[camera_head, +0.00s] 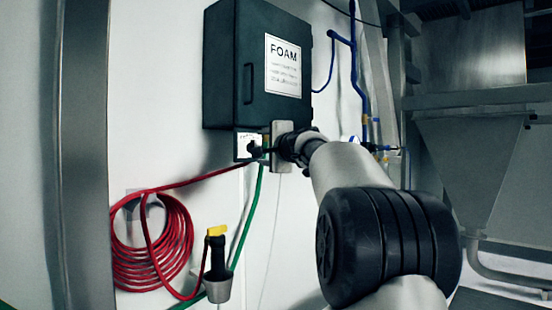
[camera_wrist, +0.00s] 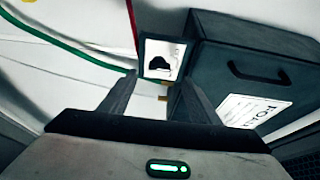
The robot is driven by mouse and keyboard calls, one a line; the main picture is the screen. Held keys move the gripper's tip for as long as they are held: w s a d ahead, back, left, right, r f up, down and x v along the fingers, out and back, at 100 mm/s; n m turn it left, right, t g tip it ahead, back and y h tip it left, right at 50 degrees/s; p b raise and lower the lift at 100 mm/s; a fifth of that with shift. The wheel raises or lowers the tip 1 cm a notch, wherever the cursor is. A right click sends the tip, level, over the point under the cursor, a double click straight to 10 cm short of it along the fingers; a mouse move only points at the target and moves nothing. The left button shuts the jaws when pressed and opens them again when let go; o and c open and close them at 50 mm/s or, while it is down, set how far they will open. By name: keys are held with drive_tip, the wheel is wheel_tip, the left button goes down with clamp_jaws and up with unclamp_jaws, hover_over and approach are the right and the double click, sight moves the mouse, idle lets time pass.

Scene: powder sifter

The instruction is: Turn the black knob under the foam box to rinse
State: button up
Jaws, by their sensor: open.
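The dark foam box (camera_head: 228,70) hangs on the white wall, with a white FOAM label; it also shows in the wrist view (camera_wrist: 225,60). The black knob (camera_head: 254,149) sits on a small white panel in a dark frame under the box. In the wrist view the knob (camera_wrist: 159,64) shows dark against its panel, ahead of and between my fingertips. My gripper (camera_wrist: 160,78) is open and empty, its two fingers pointing at the panel. In the head view my gripper (camera_head: 268,149) is close to the knob's right side and partly hidden by my wrist. I cannot tell whether a finger touches the knob.
A coiled red hose (camera_head: 150,262) hangs on the wall at lower left, beside a yellow-topped nozzle in a grey holder (camera_head: 217,291). A green hose (camera_head: 250,215) runs down from under the box. Blue pipes (camera_head: 355,70) and a metal hopper (camera_head: 470,150) stand at right.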

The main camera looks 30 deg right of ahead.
drive_tip(key=s+b, duration=0.2)
drive_tip(key=s, duration=0.8)
drive_tip(key=shift+a, duration=0.25)
drive_tip(key=shift+s, duration=0.1)
